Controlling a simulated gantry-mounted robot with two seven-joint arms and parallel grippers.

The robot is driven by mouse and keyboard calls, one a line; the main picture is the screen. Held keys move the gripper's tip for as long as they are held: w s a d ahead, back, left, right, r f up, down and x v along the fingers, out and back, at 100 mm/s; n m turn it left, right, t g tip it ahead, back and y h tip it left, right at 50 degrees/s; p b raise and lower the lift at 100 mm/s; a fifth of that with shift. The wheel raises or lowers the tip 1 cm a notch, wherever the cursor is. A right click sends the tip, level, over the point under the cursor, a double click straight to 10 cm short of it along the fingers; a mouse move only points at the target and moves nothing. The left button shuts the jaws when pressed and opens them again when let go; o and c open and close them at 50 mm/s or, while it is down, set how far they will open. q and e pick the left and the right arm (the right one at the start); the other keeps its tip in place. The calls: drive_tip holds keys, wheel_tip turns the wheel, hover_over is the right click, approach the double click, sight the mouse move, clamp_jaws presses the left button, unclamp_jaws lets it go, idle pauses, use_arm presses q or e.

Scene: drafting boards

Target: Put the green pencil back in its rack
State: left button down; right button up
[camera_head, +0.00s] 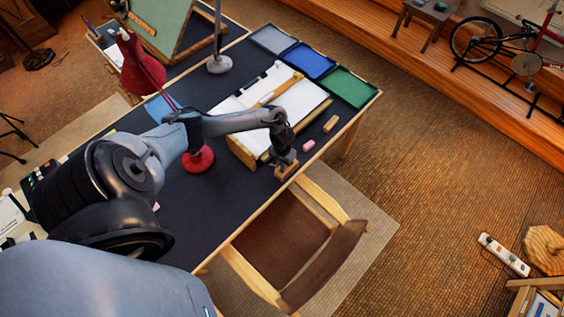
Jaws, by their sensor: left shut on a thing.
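My left gripper (285,165) reaches in from the left and points down over the front edge of the dark desk (225,205). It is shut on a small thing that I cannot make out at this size. A small light wooden piece (288,171) shows right at its fingertips; I cannot tell whether it is held or stands on the desk edge. I cannot make out the green pencil anywhere. A small wooden block (330,123) lies to the right of the drawing board, but I cannot tell whether it is the rack. My right gripper is not in view.
A tilted drawing board with white paper (300,102) stands close behind the gripper. A pink eraser (308,145) lies nearby. Grey, blue (308,61) and green (346,87) trays line the far end. A red lamp (140,67) stands left. A chair (282,235) is in front.

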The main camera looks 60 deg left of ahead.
use_arm(q)
drive_tip(key=shift+f, duration=0.45)
idle(0.3)
drive_tip(key=c, duration=1.1)
unclamp_jaws()
drive_tip(key=shift+o, duration=0.2)
drive_tip(key=shift+r, duration=0.1)
wheel_tip(320, 180, up, 9)
drive_tip(key=shift+r+p, duration=0.15)
drive_tip(key=shift+p, duration=0.8)
drive_tip(key=shift+r, duration=0.7)
